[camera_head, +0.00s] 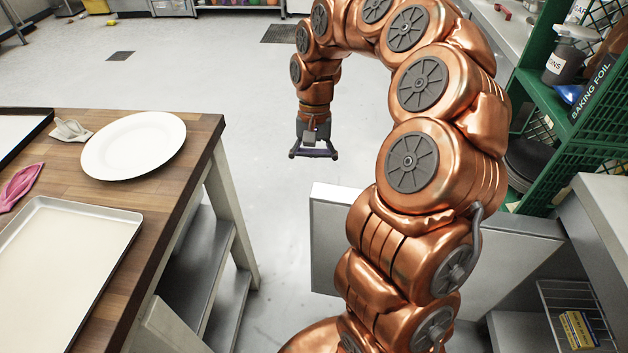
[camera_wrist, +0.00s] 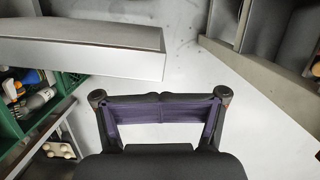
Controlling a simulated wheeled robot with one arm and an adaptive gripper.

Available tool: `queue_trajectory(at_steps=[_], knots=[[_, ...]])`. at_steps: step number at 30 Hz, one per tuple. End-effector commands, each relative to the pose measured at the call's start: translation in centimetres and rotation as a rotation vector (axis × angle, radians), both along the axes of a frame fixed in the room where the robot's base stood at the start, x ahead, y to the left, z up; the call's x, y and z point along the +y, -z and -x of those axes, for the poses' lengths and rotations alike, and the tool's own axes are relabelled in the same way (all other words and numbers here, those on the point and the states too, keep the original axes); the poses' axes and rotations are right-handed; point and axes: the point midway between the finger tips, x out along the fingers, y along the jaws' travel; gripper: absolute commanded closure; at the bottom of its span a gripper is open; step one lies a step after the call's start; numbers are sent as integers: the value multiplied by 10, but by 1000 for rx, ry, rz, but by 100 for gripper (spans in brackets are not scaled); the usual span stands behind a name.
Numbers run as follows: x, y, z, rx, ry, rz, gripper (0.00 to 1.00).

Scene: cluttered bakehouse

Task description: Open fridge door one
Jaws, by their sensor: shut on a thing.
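A fridge door (camera_head: 328,240), a pale grey panel, stands swung open on the floor side of the right-hand counter, partly hidden behind my arm. In the wrist view an open pale panel (camera_wrist: 85,65), apparently this door, juts in from the upper left. My gripper (camera_head: 314,154) hangs pointing down over the floor, past the door's free edge in the picture.
A wooden worktable (camera_head: 185,210) with a white plate (camera_head: 134,145) and a metal tray (camera_head: 65,265) stands at left. A green shelf (camera_head: 545,95) and counter stand at right. A wire rack (camera_head: 580,300) shows below the counter. Floor between is clear.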

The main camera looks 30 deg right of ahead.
Motion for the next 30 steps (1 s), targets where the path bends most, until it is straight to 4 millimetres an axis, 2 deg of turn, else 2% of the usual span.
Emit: queue_trajectory(at_steps=[6,17,23,30], knots=[[-2,-14,-2,2,-2,0,100],[-1,-19,-2,1,-6,-1,100],[30,-55,22,-32,-132,-9,100],[71,-98,71,-71,-314,-11,100]])
